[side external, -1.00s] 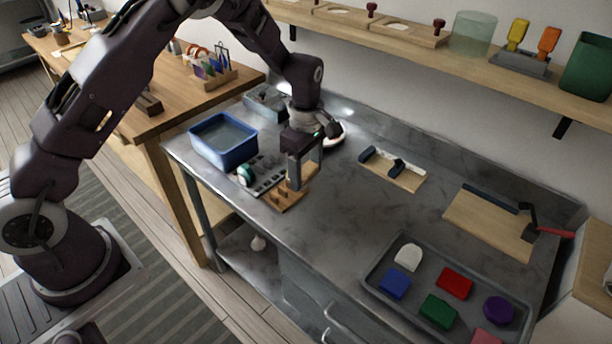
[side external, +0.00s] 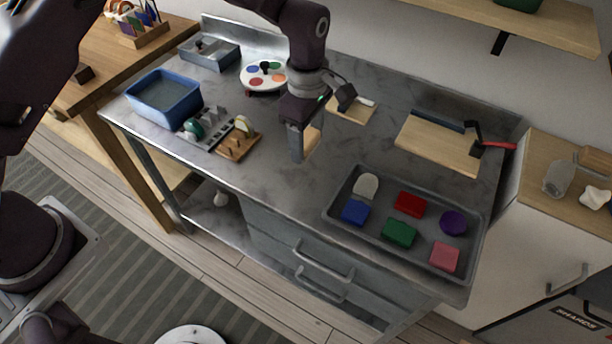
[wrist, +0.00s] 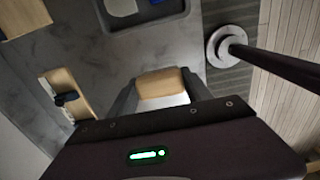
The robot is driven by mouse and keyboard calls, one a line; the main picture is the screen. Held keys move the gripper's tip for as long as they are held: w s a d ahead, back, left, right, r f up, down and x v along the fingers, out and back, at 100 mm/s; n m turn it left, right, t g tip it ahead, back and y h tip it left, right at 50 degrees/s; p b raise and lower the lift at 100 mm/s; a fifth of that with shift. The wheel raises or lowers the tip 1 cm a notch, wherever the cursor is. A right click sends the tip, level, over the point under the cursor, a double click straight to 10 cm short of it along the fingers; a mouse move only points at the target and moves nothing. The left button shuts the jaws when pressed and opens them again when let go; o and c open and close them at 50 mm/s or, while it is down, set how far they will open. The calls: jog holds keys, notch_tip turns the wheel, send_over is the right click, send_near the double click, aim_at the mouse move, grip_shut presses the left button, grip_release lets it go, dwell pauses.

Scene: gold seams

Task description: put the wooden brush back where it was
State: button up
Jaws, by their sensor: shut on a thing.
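The wooden brush (wrist: 160,84) is between the two fingers of my gripper in the wrist view, a tan block with a pale strip below it. In the side external view my gripper (side external: 300,150) points down over the middle of the grey metal bench, shut on the brush (side external: 313,138), which is partly hidden behind a finger. The brush appears held above the bench. A small wooden peg board (side external: 236,148) stands to the left of my gripper, beside a grey slotted rack (side external: 207,133) holding a round green-and-white thing (side external: 194,130).
A blue tub (side external: 163,96) and a paint palette (side external: 264,76) stand at the left and back. A wooden board (side external: 352,108) with a dark piece is behind my gripper. A grey tray (side external: 330,208) of coloured blocks lies front right. Another board (side external: 437,145) lies at right.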

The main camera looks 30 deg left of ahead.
aim_at(309, 181)
jog(key=f, duration=0.9)
jog(key=shift+d+f, duration=0.25)
jog(key=shift+f, duration=0.15)
jog(key=shift+f, duration=0.1)
jog(key=o, duration=1.3)
notch_tip(309, 181, up, 12)
jog(key=shift+s+r, duration=0.1)
jog(key=shift+r, duration=0.05)
